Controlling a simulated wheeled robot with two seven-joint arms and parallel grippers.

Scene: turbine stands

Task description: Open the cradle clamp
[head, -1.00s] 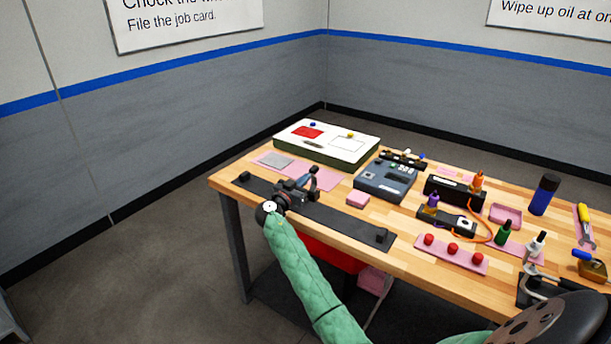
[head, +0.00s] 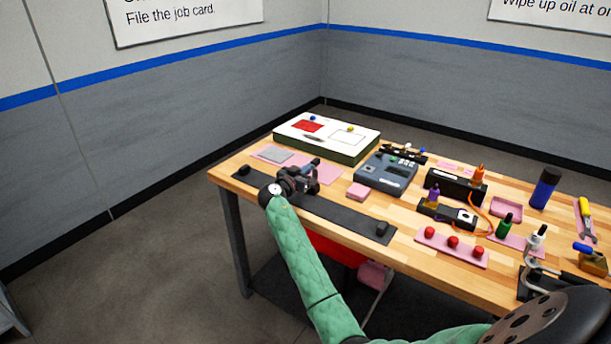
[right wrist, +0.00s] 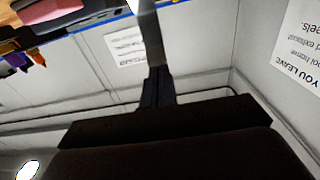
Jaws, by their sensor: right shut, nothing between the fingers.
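A long black cradle base (head: 335,213) lies along the near left edge of the wooden table, with a dark knob near each end. My right gripper (head: 300,178) is at its left-middle part, beside a small dark clamp part with a blue-grey lever (head: 312,163) that points up and right. Gripper and clamp overlap, so I cannot tell whether they touch or how far the clamp is open. In the right wrist view my shut fingers (right wrist: 157,88) hold nothing; a grey bar (right wrist: 149,35) shows beyond them. My left gripper is not in view.
A white-topped case (head: 330,140) stands behind, with a grey-blue device (head: 386,172) to its right.

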